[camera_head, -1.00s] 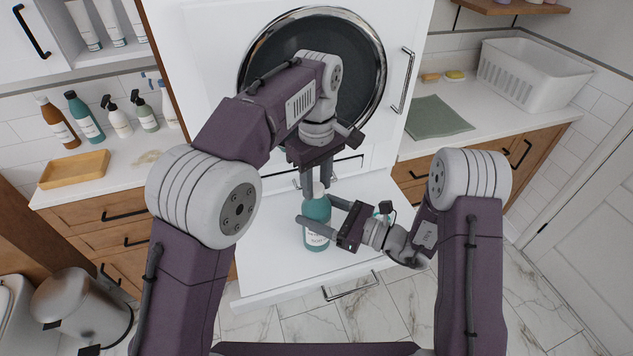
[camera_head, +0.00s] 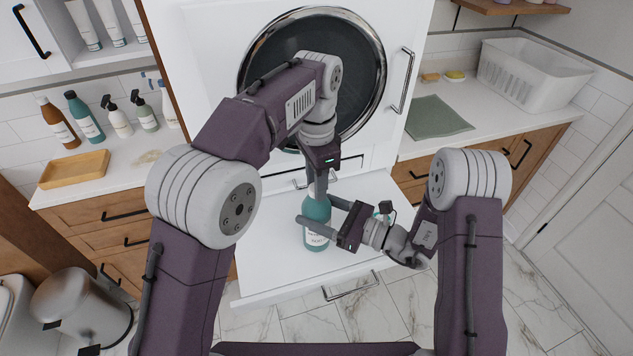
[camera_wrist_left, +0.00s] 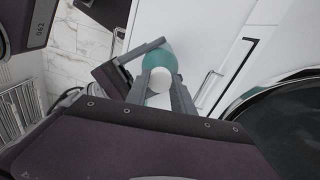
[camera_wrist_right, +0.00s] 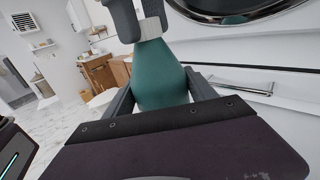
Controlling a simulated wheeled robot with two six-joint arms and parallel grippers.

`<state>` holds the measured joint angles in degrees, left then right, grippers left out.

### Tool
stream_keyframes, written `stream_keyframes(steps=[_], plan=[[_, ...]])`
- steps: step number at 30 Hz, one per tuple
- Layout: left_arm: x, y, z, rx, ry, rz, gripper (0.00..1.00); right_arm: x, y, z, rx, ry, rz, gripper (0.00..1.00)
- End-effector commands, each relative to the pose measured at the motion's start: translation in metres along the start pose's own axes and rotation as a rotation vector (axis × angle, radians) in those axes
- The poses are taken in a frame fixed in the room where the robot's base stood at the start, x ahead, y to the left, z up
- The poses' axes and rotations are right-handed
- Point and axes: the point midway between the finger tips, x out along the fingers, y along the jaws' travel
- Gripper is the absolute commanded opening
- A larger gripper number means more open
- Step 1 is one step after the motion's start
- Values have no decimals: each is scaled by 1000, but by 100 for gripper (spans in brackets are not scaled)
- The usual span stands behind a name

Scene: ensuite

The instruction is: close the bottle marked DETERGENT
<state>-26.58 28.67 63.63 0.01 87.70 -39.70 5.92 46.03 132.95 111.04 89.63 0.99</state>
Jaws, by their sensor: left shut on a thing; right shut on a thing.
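A teal bottle (camera_head: 316,238) with a white label stands upright on the white pull-out shelf (camera_head: 265,265); its label is too small to read. My right gripper (camera_head: 317,210) is shut around the bottle's body from the right. My left gripper (camera_head: 319,192) points down from above and is shut on a white cap (camera_wrist_left: 161,79) at the bottle's top. In the right wrist view the cap (camera_wrist_right: 151,28) sits at the neck of the bottle (camera_wrist_right: 160,78), between the left fingers. The fingers hide part of the cap, so its seating is unclear.
The round appliance door (camera_head: 365,85) is close behind my left arm. Counters on both sides hold bottles, a wooden tray (camera_head: 75,168), a green cloth (camera_head: 436,117) and a white basket (camera_head: 532,75).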

Motion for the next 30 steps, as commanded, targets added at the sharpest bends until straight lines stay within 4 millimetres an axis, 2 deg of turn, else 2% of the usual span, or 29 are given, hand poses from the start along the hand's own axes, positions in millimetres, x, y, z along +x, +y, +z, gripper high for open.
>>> stream_keyframes(steps=[4,5,6,7,16,24,30], plan=[[0,0,0,-11,0,0,0,0,0,0,0,-1,0,0],[0,0,0,-12,0,0,37,0,0,0,0,-1,0,0],[0,0,0,-12,0,0,48,0,0,0,0,-1,0,0],[0,0,0,-12,0,0,51,0,0,0,0,-1,0,0],[-2,0,0,-14,1,-1,51,0,0,0,0,-1,0,0],[-38,-1,-1,-14,2,-2,51,0,0,0,0,-1,0,0],[-45,0,0,-14,0,0,51,0,0,0,0,-1,0,0]])
